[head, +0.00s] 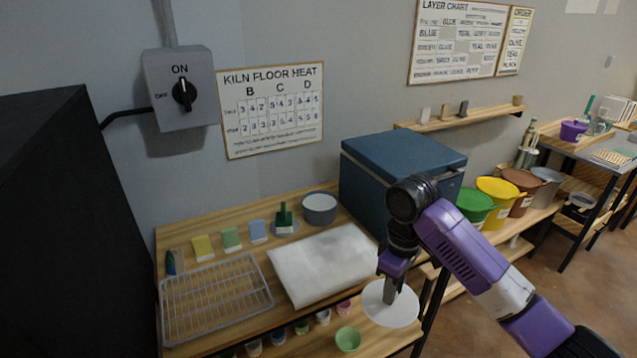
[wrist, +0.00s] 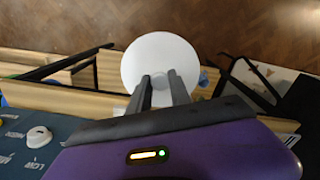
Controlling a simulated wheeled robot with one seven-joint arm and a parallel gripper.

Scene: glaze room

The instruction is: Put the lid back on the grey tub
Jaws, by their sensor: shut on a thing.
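My gripper (head: 388,297) is shut on the small knob of a round white lid (head: 376,311). In the wrist view, my gripper's fingers (wrist: 161,84) pinch the knob, and the lid (wrist: 160,50) spreads out beyond them. The lid is held at the front right of the bench, apart from any tub. A round grey tub (head: 319,214) stands upright at the back of the bench, left of the blue kiln-like box, with a pale top. Whether that top is an opening or contents is hard to tell. A grey bucket (head: 545,187) also stands at the far right.
A white slab (head: 320,264) and a wire rack (head: 214,297) lie on the bench. A blue box (head: 385,185) stands beside the grey tub. Sponges and a green-handled brush (head: 284,217) are left of it. Small cups (head: 347,339) sit in front, and coloured buckets (head: 497,200) stand right.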

